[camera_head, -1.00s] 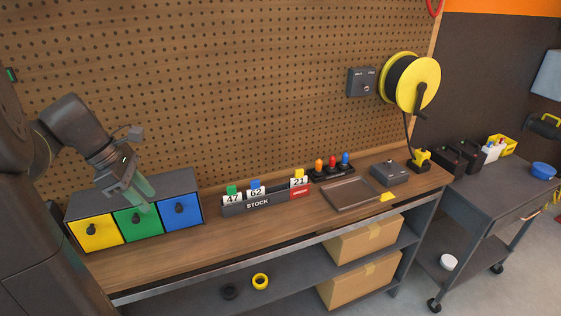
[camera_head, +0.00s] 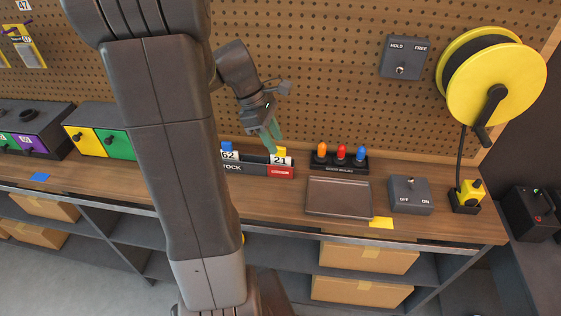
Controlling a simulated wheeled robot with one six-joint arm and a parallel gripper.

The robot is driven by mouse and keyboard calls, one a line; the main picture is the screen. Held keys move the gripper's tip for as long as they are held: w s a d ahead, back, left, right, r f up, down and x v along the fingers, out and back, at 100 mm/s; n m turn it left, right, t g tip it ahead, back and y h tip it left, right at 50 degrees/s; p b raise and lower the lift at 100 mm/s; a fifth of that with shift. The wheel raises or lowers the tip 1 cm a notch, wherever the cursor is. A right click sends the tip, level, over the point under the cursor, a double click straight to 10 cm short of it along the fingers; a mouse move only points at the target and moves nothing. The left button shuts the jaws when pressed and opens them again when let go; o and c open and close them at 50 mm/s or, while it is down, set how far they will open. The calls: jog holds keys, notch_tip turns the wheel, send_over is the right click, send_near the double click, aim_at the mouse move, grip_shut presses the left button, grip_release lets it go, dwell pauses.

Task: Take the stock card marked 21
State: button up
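The stock card marked 21 (camera_head: 279,161), white with a yellow tab on top, stands in the right part of the dark stock rack (camera_head: 252,170), above a red label. The card marked 62 (camera_head: 229,156), with a blue tab, stands to its left. The left end of the rack is hidden behind my arm. My gripper (camera_head: 273,140), with green see-through fingers, points down just above and behind the 21 card, its tips close to the yellow tab. I cannot tell whether they touch it or how far apart the fingers are.
A yellow cable reel (camera_head: 492,82) hangs on the pegboard. Coloured drawers (camera_head: 95,142) stand at left.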

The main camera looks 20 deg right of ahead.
aim_at(279, 147)
jog(key=x, duration=0.5)
jog(key=shift+w+d, duration=0.1)
grip_shut()
